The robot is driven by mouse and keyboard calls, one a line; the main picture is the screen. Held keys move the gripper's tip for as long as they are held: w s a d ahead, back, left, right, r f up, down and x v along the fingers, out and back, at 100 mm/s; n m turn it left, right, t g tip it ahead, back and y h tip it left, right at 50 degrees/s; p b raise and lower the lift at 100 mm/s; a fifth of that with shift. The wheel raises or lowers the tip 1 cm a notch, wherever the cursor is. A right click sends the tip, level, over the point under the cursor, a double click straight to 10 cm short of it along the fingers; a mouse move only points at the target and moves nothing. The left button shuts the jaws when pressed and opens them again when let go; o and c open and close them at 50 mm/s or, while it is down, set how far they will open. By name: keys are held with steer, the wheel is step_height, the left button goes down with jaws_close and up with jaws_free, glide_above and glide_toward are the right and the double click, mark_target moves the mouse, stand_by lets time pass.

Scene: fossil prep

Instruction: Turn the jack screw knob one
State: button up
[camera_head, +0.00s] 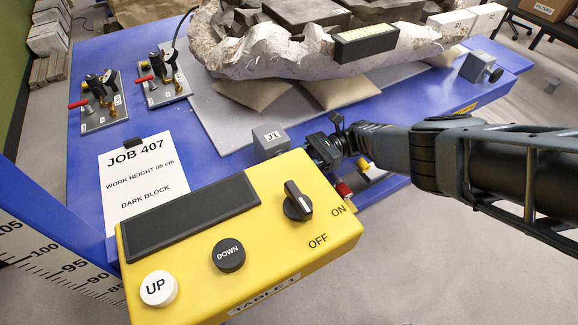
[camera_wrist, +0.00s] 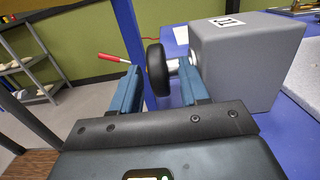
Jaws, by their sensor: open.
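The grey jack block labelled J1 (camera_head: 270,140) stands on the blue table, just behind the yellow control box. It fills the right of the wrist view (camera_wrist: 245,65). Its black round knob (camera_wrist: 157,69) sticks out on a short silvery shaft, on the side facing left in the wrist view. I cannot make the knob out in the head view. My gripper (camera_wrist: 159,70) is open, with one finger on each side of the knob; whether either finger touches it I cannot tell. In the head view my gripper (camera_head: 325,150) is right beside the J1 block, partly hidden.
The yellow control box (camera_head: 330,228), with a dial and buttons, stands close in front. A second jack block (camera_head: 478,66) with a dark knob is at the back right. A large plaster-jacketed fossil (camera_head: 270,60) rests on cushions behind. Small clamp stands (camera_head: 100,100) are at left.

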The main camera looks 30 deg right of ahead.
steer(key=d+b, duration=0.2)
steer(key=d, duration=0.2)
steer(key=shift+d+f+b, duration=0.35)
steer(key=shift+d+b, duration=0.05)
steer(key=shift+d+r, duration=0.15)
steer(key=shift+d, duration=0.45)
